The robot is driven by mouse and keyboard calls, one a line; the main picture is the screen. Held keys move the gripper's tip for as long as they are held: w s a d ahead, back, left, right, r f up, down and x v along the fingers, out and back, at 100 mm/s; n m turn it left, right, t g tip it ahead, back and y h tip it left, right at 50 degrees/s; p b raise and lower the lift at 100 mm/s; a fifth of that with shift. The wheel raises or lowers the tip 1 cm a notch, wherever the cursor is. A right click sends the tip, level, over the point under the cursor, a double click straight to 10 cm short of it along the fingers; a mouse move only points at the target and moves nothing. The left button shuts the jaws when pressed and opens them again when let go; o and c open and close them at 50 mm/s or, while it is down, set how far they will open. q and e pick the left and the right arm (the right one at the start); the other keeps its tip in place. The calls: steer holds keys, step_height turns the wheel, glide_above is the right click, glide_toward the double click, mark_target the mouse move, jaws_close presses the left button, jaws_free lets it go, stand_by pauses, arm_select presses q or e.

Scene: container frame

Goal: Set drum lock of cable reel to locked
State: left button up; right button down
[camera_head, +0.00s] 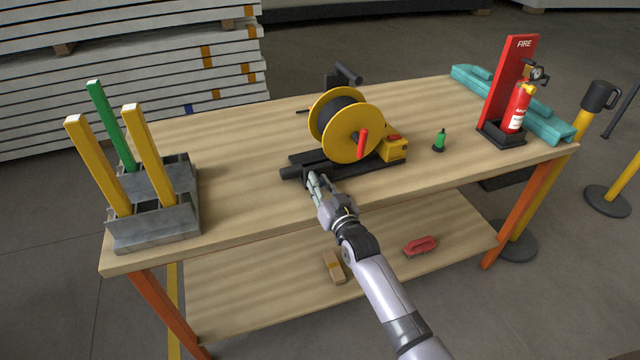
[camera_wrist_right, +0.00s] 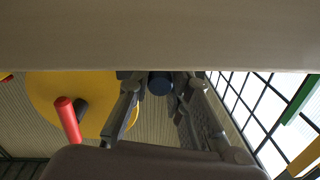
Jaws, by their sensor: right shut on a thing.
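The cable reel (camera_head: 350,128) stands on the table with yellow flanges, dark cable on its drum and a red crank handle (camera_head: 362,143). Its black base (camera_head: 337,168) has a dark cylindrical part (camera_head: 291,173) sticking out at the front left. My right gripper (camera_head: 312,180) is low at the front left of this base. In the right wrist view its fingers are closed around a dark round-ended knob (camera_wrist_right: 160,83). The yellow flange (camera_wrist_right: 65,98) and red handle (camera_wrist_right: 67,120) are beside it. Whether this knob is the drum lock, and its setting, I cannot tell. My left gripper is out of view.
A grey bin (camera_head: 150,225) with yellow and green bars stands at the left. The front tabletop is mostly clear. A red brush (camera_head: 421,245) lies on the lower shelf.

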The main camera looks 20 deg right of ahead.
steer(key=shift+d, duration=0.1)
steer(key=shift+d, duration=0.8)
steer(key=c, duration=1.4)
jaws_free()
steer(key=s, duration=0.8)
steer(key=s+d, duration=0.1)
steer(key=s, duration=0.3)
